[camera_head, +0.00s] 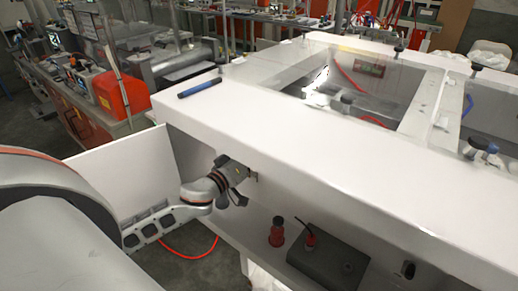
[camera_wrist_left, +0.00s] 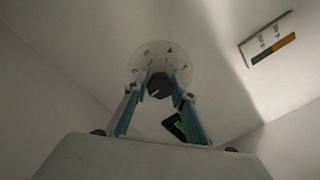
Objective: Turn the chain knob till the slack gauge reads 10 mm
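The round dark knob (camera_wrist_left: 159,86) sits on a pale disc (camera_wrist_left: 184,60) with small dark marks, in the upper middle of the left wrist view. My left gripper (camera_wrist_left: 160,92) has one fingertip on each side of the knob, close to it. I cannot tell whether the pads touch it. A small dark display (camera_wrist_left: 174,126) with green lit characters is partly hidden behind the right finger, and its reading is not legible. In the head view my left gripper (camera_head: 241,181) is at the white machine's side panel, and the knob is hidden there. My right gripper is not in view.
A label with a dark and orange bar (camera_wrist_left: 271,42) is on the panel at upper right. The white machine (camera_head: 330,165) has a red-topped item (camera_head: 277,232) and a dark box (camera_head: 327,260) on its lower ledge. A blue object (camera_head: 200,87) lies on top.

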